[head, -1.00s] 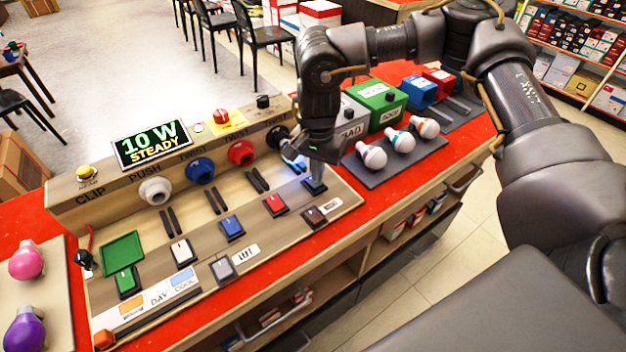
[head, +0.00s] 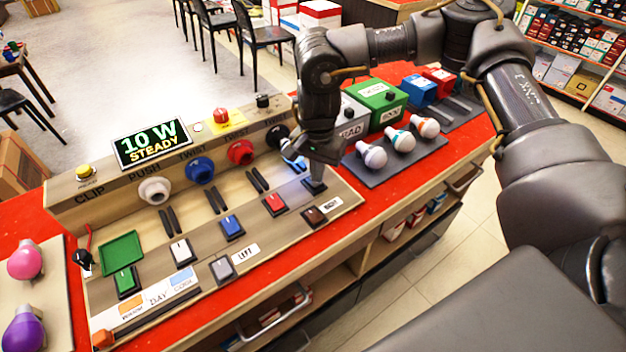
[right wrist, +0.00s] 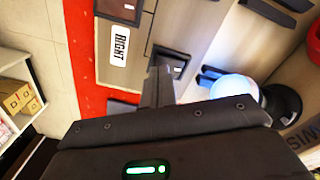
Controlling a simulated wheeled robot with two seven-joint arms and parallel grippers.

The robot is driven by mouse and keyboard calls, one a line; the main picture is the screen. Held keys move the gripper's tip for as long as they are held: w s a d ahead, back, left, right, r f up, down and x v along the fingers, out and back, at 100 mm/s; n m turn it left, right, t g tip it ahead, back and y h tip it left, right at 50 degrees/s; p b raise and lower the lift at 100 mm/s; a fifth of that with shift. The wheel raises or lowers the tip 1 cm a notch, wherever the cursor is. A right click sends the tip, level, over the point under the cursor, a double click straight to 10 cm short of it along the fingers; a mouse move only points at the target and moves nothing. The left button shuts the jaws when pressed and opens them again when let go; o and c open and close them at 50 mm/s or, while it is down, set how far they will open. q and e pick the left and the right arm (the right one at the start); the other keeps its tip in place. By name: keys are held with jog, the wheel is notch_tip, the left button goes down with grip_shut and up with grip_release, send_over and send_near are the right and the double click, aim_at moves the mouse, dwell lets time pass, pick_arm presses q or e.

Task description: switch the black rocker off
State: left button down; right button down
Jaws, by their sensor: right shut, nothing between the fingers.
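The black rocker (right wrist: 176,61) is at the right end of the rocker row on the wooden panel. In the head view the fingers partly cover it. My right gripper (head: 318,188) is shut and empty, pointing down with its fingertips at the rocker. In the right wrist view the fingers (right wrist: 158,73) overlap the rocker's near edge; I cannot tell whether they press it. A pale blue glowing bulb (right wrist: 234,88) sits at the black socket (right wrist: 281,105) behind. My left gripper is not in view.
Red (head: 275,204), blue (head: 232,227), white (head: 182,252) and green (head: 125,281) rockers continue leftward. A brown rocker (head: 314,217) lies just in front. The display (head: 151,145) reads "10 W STEADY". A grey tray (head: 412,151) with three bulbs stands to the right.

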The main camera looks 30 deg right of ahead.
jog(key=shift+f+b, duration=0.4)
jog(key=shift+f, duration=0.3)
jog(key=shift+r, duration=0.2)
notch_tip(320, 180, up, 7)
jog(key=p, duration=0.5)
jog(key=shift+f+p, duration=0.1)
jog(key=shift+p, duration=0.2)
dwell(0.5)
